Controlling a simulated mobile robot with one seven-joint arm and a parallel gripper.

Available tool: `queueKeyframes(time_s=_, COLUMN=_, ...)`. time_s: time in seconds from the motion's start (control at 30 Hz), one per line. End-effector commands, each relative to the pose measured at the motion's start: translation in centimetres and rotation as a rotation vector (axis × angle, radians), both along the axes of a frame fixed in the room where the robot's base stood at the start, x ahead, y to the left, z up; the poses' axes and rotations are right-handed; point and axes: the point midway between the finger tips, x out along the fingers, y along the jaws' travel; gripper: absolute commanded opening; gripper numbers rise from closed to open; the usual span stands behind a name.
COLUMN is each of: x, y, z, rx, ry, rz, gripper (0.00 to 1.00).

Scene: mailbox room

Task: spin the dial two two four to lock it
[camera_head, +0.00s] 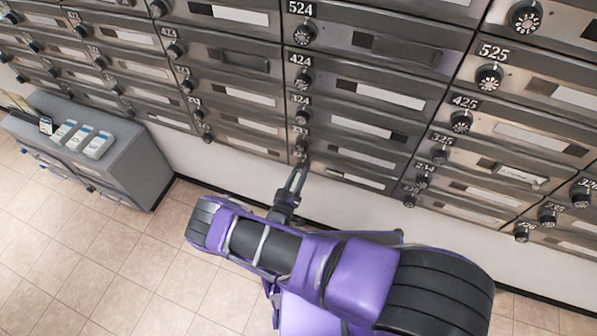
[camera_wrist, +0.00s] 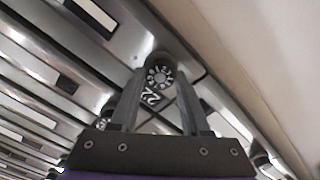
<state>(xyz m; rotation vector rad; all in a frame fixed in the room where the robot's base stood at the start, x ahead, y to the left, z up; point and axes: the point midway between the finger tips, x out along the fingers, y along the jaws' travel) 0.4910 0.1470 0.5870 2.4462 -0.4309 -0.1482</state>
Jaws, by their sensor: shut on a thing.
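The dial (camera_wrist: 160,76) is a round black knob with a pale ring of marks on its face. It sits between my gripper's two grey fingers in the wrist view, and my gripper (camera_wrist: 161,84) is shut on it. A white number label (camera_wrist: 151,96) beside the dial is partly covered, and only some of its digits show. In the head view my gripper (camera_head: 301,164) reaches the low part of the column headed 524, near the bottom of the mailbox wall. The gripped dial is largely hidden there by the fingers.
Mailbox doors (camera_head: 372,87) with slots and protruding dials (camera_head: 302,81) surround my gripper. Neighbouring dials (camera_wrist: 105,121) are close by in the wrist view. A grey cabinet (camera_head: 150,165) stands at the left against the wall. The tiled floor (camera_head: 130,255) is open in front.

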Motion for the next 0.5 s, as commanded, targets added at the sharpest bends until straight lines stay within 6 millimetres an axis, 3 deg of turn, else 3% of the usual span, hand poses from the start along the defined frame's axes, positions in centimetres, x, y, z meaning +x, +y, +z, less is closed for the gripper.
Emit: queueKeyframes(time_s=0.5, x=-0.03, y=-0.02, z=0.04, rx=0.269, ry=-0.096, rz=0.000, gripper=0.00)
